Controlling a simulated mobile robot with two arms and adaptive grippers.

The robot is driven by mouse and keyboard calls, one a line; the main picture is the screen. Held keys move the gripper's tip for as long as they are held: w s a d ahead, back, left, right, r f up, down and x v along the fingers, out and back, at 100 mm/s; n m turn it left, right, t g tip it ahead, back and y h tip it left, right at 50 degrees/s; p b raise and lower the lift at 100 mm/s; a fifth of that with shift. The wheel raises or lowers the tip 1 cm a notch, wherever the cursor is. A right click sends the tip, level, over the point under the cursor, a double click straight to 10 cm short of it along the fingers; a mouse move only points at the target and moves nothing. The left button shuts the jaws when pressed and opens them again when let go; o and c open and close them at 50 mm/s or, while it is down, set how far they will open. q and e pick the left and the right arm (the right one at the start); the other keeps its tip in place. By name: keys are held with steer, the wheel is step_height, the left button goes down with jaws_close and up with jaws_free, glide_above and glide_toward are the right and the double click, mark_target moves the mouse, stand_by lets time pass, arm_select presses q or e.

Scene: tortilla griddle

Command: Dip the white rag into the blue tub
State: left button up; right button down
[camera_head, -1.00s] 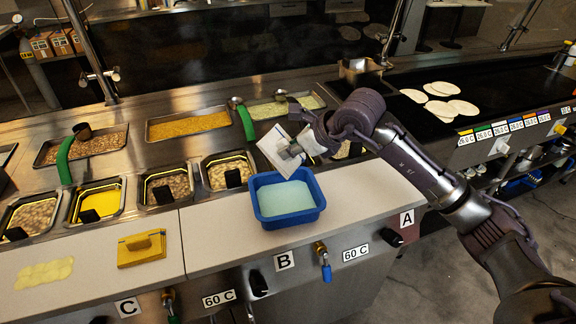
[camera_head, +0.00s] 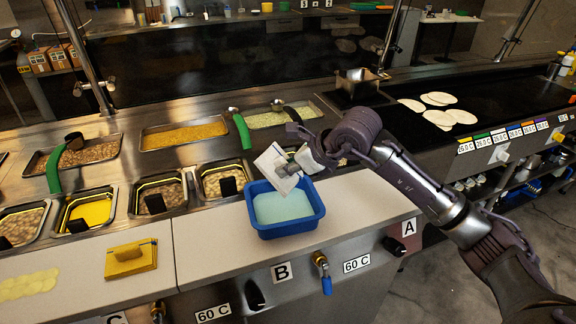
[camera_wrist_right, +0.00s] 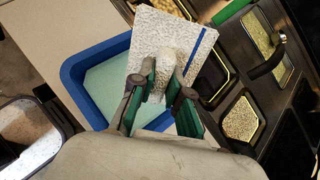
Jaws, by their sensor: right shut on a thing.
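The white rag (camera_head: 273,166) is pinched in my right gripper (camera_head: 294,168) and hangs tilted over the back of the blue tub. In the right wrist view the rag (camera_wrist_right: 152,30) shows a bunched fold between the fingertips (camera_wrist_right: 163,85) and a blue stripe. The blue tub (camera_head: 286,231) stands on the white counter and holds pale green-blue liquid. In the right wrist view the tub (camera_wrist_right: 88,106) lies below and left of the rag. The rag covers part of the tub there, and I cannot tell whether it touches the liquid. My left gripper is not in view.
Food trays with ladles, such as the yellow corn tray (camera_head: 184,133), line the back. Tortillas (camera_head: 439,98) lie on the black griddle at right.

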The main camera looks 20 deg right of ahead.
mark_target(290, 183)
steer(key=shift+f+b, duration=2.3)
steer(key=shift+f, duration=0.5)
steer(key=shift+r, duration=0.15)
steer(key=shift+r+p, duration=1.7)
steer(key=shift+r, duration=1.35)
